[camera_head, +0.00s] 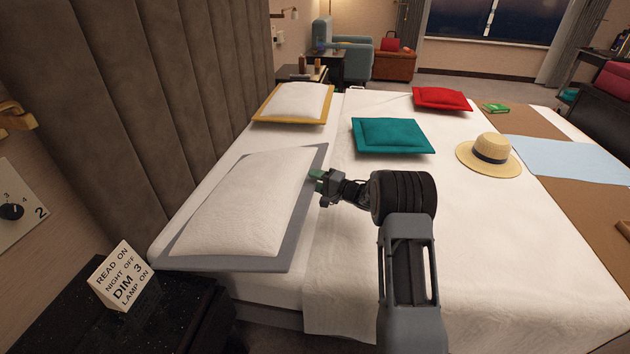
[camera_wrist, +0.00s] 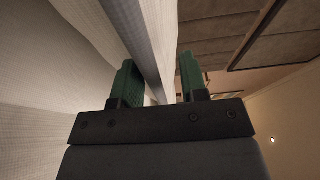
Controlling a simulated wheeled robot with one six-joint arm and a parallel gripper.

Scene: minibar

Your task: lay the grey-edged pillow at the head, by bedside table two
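The grey-edged pillow (camera_head: 243,205), white with a flat grey border, lies at the head of the bed on the near side. It is beside the headboard and the near black bedside table (camera_head: 185,318), where a wall plate reads 2. My gripper (camera_head: 317,175) is at the pillow's right edge. In the wrist view the green fingers of my gripper (camera_wrist: 160,82) stand apart on either side of the grey border (camera_wrist: 146,45). A gap shows beside the right finger. Whether the left finger touches the border I cannot tell.
A yellow-edged pillow (camera_head: 294,103) lies at the far side of the head. A teal cushion (camera_head: 392,135), red cushion (camera_head: 441,98) and straw hat (camera_head: 489,154) lie on the bed. A card sign (camera_head: 124,276) stands on the near table. The white sheet right of my arm is clear.

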